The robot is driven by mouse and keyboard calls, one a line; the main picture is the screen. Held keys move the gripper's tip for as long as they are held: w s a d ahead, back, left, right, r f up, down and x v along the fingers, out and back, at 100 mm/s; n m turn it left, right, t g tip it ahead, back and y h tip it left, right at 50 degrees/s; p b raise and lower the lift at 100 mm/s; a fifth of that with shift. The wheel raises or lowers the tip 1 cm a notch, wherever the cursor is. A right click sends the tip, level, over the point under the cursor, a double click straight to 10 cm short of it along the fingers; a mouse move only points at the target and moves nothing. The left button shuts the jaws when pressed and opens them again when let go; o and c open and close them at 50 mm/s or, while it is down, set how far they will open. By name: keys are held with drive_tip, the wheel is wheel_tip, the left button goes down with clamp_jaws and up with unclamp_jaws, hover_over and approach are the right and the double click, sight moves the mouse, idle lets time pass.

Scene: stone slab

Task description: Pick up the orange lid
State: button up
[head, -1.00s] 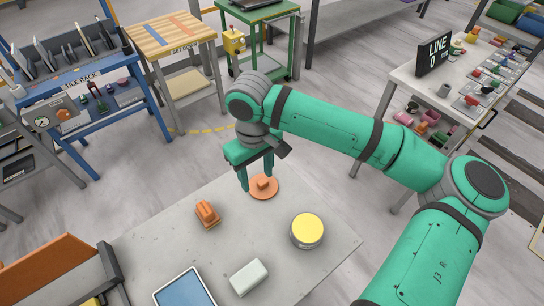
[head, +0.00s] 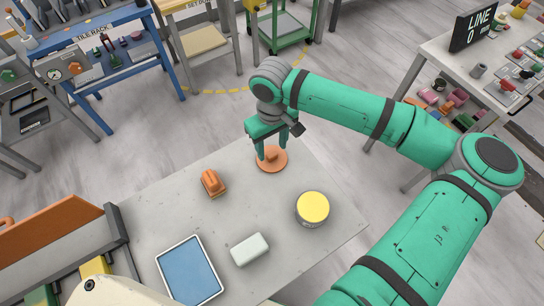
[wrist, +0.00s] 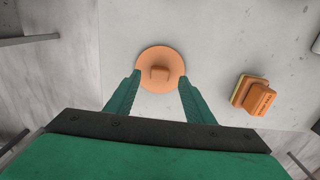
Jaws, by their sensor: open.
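The orange lid (head: 277,160) is a flat round disc with a raised knob, lying on the grey stone slab (head: 150,215) near its far edge. In the wrist view the lid (wrist: 160,62) lies just beyond the fingertips, centred between them. My gripper (head: 270,155) is open and empty, pointing down at the lid, with its fingers beside the knob in the head view. In the wrist view my gripper (wrist: 158,85) has its two green fingers spread on either side of the lid's near part. Whether the fingers touch the lid cannot be told.
An orange block-like tool (head: 212,183) sits left of the lid. A yellow-topped round tin (head: 312,207), a white block (head: 250,249) and a blue tray (head: 162,262) lie nearer on the slab. The slab between them is clear.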

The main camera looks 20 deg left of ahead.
sight(272, 157)
drive_tip(key=shift+f, duration=1.4)
drive_tip(key=shift+c, duration=0.2)
drive_tip(key=c, duration=1.1)
drive_tip(key=shift+o, duration=0.2)
